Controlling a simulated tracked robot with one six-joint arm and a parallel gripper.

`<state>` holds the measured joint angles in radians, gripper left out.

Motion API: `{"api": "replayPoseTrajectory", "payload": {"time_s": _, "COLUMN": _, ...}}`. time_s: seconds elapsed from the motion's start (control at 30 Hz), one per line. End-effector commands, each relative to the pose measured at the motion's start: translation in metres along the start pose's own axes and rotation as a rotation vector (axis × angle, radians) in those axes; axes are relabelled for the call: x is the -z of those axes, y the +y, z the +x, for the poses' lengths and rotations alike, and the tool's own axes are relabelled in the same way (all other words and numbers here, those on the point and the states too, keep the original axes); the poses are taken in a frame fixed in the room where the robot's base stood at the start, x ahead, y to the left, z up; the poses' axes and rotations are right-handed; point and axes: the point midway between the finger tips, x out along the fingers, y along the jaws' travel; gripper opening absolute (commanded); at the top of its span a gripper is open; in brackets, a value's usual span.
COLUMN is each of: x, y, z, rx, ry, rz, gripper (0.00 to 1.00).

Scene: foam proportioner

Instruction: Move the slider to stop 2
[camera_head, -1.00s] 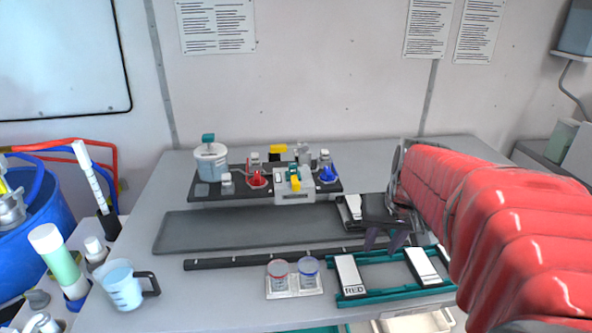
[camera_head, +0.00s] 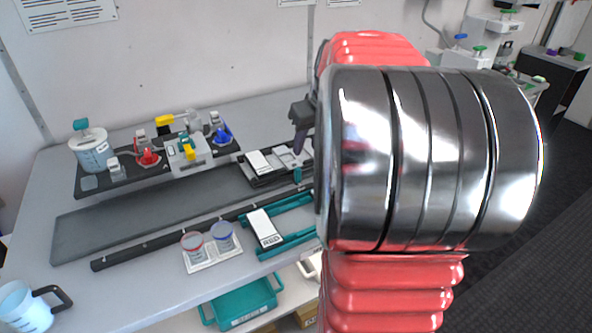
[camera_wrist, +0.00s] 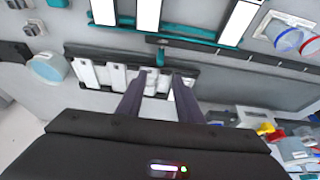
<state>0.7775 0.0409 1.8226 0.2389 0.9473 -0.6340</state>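A long dark rail (camera_head: 170,235) with small marks runs along the front of the bench; it also shows in the wrist view (camera_wrist: 250,58). A small teal block (camera_head: 298,174), seemingly the slider, is at the rail's right part; in the wrist view (camera_wrist: 161,55) it lies just beyond my fingertips. I cannot read the stop labels. My gripper (camera_wrist: 162,76) is open, with two dark fingers apart over a black holder (camera_wrist: 103,76) with white plates. Nothing is clearly held. In the head view my gripper (camera_head: 301,142) is partly hidden by my arm, above that holder.
A teal frame (camera_head: 290,240) with a white plate labelled RED is in front of the rail. A dark equipment tray (camera_head: 90,190) with valves is at the back. A grey mat (camera_head: 130,215) lies clear between.

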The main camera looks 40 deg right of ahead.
Motion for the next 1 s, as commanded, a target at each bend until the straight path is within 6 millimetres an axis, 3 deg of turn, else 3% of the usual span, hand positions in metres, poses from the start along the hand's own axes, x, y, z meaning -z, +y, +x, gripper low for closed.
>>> {"api": "replayPoseTrajectory", "payload": {"time_s": 0.27, "x": 0.0, "y": 0.0, "z": 0.001, "rx": 0.0, "ry": 0.0, "rz": 0.001, "gripper": 0.33}}
{"api": "replayPoseTrajectory", "payload": {"time_s": 0.47, "x": -0.001, "y": 0.0, "z": 0.013, "rx": 0.001, "ry": -0.003, "rz": 0.002, "gripper": 0.33}}
{"api": "replayPoseTrajectory", "payload": {"time_s": 1.0, "x": -0.001, "y": -0.001, "z": 0.093, "rx": 0.002, "ry": -0.003, "rz": 0.003, "gripper": 0.33}}
